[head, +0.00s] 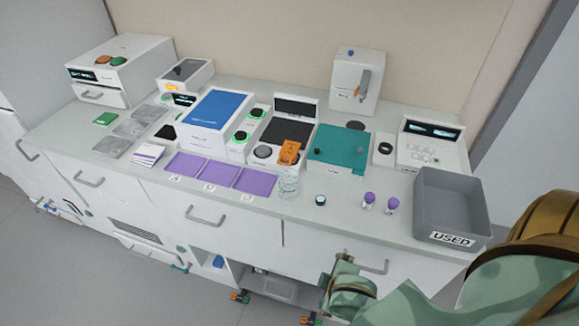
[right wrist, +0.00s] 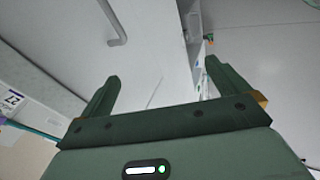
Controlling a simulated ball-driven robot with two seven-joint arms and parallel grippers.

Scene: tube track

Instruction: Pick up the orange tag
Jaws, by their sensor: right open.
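My right gripper (head: 333,270) is low in front of the bench's drawer fronts, well below and to the right of the orange piece. In the right wrist view my right gripper (right wrist: 160,75) is open, with nothing between its fingers. The orange piece is not in that view. My left gripper is not in view.
A grey bin marked USED (head: 452,207) stands at the bench's right end. Purple mats (head: 221,171) lie to the left. A drawer handle (head: 374,267) sticks out near my right gripper.

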